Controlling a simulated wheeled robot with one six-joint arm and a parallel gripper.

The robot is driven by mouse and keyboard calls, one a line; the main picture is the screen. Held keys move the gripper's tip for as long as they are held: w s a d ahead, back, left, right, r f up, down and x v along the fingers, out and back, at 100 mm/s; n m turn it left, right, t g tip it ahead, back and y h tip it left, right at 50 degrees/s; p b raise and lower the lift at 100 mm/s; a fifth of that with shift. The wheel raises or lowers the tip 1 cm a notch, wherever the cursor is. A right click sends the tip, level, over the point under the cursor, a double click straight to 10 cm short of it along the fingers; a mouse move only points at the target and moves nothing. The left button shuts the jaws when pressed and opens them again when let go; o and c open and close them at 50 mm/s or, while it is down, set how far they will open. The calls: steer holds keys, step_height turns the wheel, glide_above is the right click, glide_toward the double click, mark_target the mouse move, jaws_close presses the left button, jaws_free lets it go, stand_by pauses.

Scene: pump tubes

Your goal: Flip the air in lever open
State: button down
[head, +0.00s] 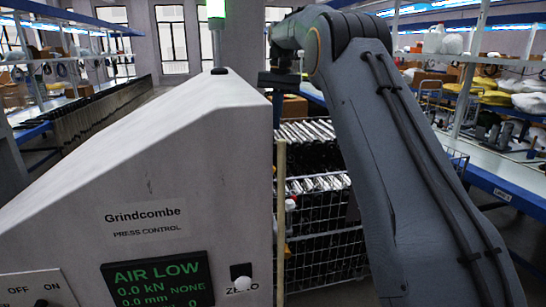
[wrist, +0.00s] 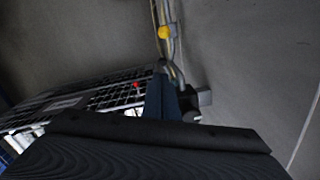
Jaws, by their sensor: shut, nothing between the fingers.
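My gripper (wrist: 160,98) is in the wrist view, its narrow blue-grey fingers together and empty. Its dark body fills the bottom of that view. Beyond the fingertips, thin pipes or hoses run up the picture, with a round yellow part (wrist: 163,32) on them. A small red part (wrist: 136,85) shows left of the fingers. I cannot tell which of these, if any, is the air in lever. In the head view the press control box (head: 150,150) reads "AIR LOW" on its screen (head: 157,280). It hides the area behind it.
A wire cage of dark and shiny tubes (head: 318,185) stands beyond the box, and its mesh (wrist: 100,95) also shows in the wrist view. A shelf bench (head: 500,185) runs along the right. A long dark row of panels (head: 90,115) stands at left.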

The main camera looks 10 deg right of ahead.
steer(key=shift+f, duration=0.1)
steer(key=s+a+f+p, duration=0.2)
steer(key=s+f+p, duration=0.2)
steer(key=f, duration=0.6)
steer(key=shift+f+p, duration=0.25)
steer(key=shift+p, duration=0.6)
steer(key=shift+s+a, duration=0.1)
